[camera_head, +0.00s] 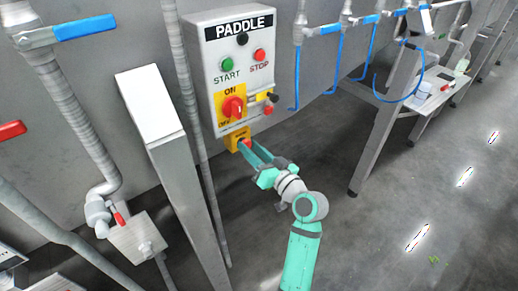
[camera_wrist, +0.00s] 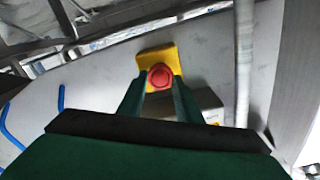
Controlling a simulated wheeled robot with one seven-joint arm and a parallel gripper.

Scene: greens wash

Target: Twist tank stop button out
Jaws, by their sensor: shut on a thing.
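The tank stop button is a red round knob on a yellow plate. It shows clearly in the wrist view (camera_wrist: 160,77), between the tips of my gripper (camera_wrist: 160,95). Its yellow plate (camera_wrist: 152,58) is seen behind it. In the head view, the yellow plate (camera_head: 234,136) sits below the PADDLE panel (camera_head: 208,70). My teal gripper (camera_head: 247,145) reaches it from the lower right and is shut on the red button. In the head view the fingers hide most of the button.
The panel above carries a green START button (camera_head: 227,64), a red STOP button (camera_head: 260,55) and a red ON/OFF switch (camera_head: 233,106). A grey post (camera_head: 180,180) stands to the left. Blue hoses (camera_head: 340,60) hang to the right. The floor at right is largely clear.

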